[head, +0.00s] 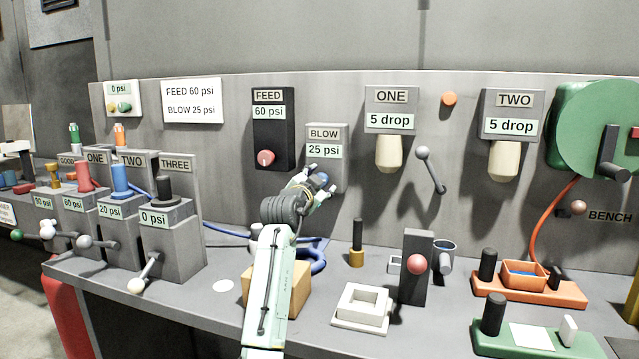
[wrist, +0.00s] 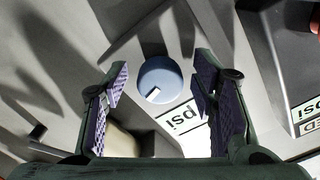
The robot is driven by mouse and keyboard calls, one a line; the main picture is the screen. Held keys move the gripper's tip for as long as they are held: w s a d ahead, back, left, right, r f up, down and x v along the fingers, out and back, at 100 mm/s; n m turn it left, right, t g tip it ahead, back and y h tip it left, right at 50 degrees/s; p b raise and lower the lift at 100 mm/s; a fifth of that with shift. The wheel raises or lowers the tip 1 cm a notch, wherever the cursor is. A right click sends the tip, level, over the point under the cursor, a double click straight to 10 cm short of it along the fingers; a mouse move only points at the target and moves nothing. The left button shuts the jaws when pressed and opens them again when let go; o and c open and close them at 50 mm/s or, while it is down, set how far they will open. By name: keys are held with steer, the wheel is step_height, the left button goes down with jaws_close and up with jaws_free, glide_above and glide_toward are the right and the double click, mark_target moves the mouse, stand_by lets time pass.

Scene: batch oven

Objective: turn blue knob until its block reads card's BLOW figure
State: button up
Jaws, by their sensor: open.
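The white card (head: 192,101) on the back panel reads FEED 60 psi and BLOW 25 psi. The grey BLOW block (head: 327,165) reads 25 psi in the head view. Its blue knob (head: 322,178) is partly hidden by my gripper (head: 318,184). In the wrist view the round blue knob (wrist: 160,79), with a white mark, lies ahead between the fingers of my gripper (wrist: 162,95). The fingers are open, with a gap on each side of the knob, and do not appear to touch it. Part of the psi label (wrist: 181,125) shows beside the knob.
The black FEED block (head: 275,145) with a red knob (head: 265,157) reads 60 psi, close left of the BLOW block. The ONE dispenser (head: 388,150) and a lever (head: 430,168) are to the right. A tan box (head: 298,290) and a white square holder (head: 360,309) stand on the bench below.

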mark_target(324, 142)
step_height(324, 142, up, 10)
steer(key=shift+r, duration=0.1)
stand_by(0.5)
